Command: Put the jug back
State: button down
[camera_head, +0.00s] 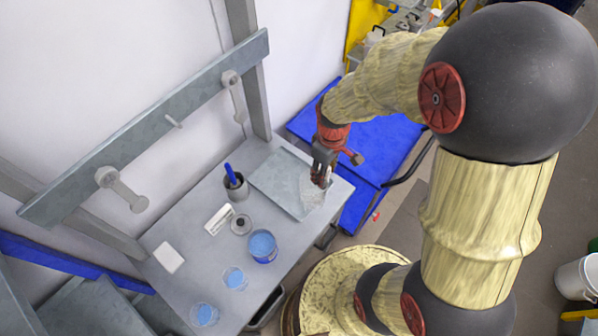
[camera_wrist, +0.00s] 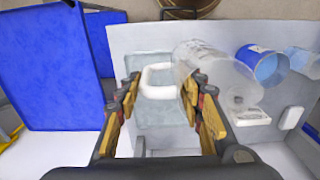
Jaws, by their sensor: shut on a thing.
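The clear jug (camera_head: 312,192) is at my gripper (camera_head: 322,172), over the right end of the grey tray (camera_head: 268,183) on the bench. In the wrist view the transparent jug (camera_wrist: 222,78) lies across the picture, with its white handle (camera_wrist: 160,80) between the fingers of my gripper (camera_wrist: 163,108). My gripper is shut on the jug; the exact contact is hard to see. I cannot tell whether the jug's base touches the tray.
On the grey bench stand a blue-filled container (camera_head: 262,247), two smaller blue-filled beakers (camera_head: 235,279) (camera_head: 204,315), a pen cup (camera_head: 237,188), a white labelled item (camera_head: 220,219) and a white square (camera_head: 168,257). A wall rail (camera_head: 150,130) with agitators runs behind. A blue surface (camera_head: 370,140) lies beyond.

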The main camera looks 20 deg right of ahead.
jog(key=shift+w+a+f+p, duration=0.2)
jog(key=shift+w+a+f, duration=0.15)
jog(key=shift+w+f, duration=1.75)
jog(key=shift+w+a+f+p, duration=0.25)
jog(key=shift+w+a+f, duration=0.1)
jog(key=shift+w+f, duration=1.75)
jog(key=shift+w+a+f+p, duration=0.2)
jog(key=shift+w+a+f, duration=0.15)
jog(key=shift+w+f, duration=1.7)
jog(key=shift+f, duration=0.1)
jog(key=c, duration=1.2)
grip_release()
jog(key=shift+o, duration=0.2)
